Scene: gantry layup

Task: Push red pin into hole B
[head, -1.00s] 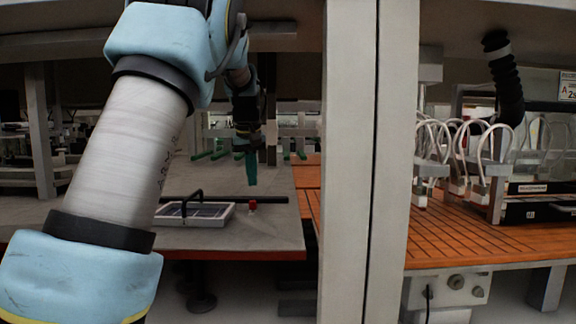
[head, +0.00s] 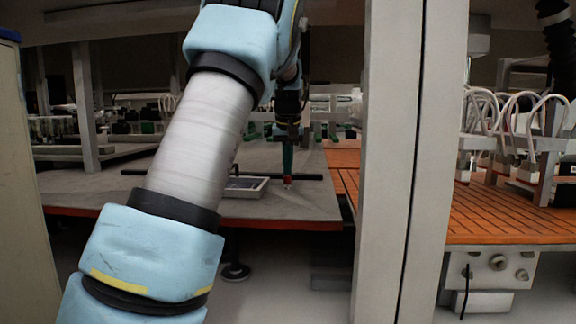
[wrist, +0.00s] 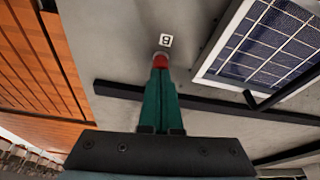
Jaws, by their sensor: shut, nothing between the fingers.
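The red pin (wrist: 160,61) shows in the wrist view just beyond my fingertips, on the grey table surface (wrist: 135,55). In the head view the red pin (head: 287,182) is a small spot right under my gripper. My gripper (head: 287,170) has green fingers that are shut and empty, pointing down at the pin. In the wrist view the shut fingers of my gripper (wrist: 160,75) end at the pin's head; I cannot tell whether they touch it. A small white label (wrist: 165,40) with a dark character lies beside the pin. The hole is hidden.
A black bar (wrist: 225,108) runs across the table beside the fingers. An orange slatted surface (wrist: 40,65) adjoins the table. A grey post (head: 392,170) stands in the foreground.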

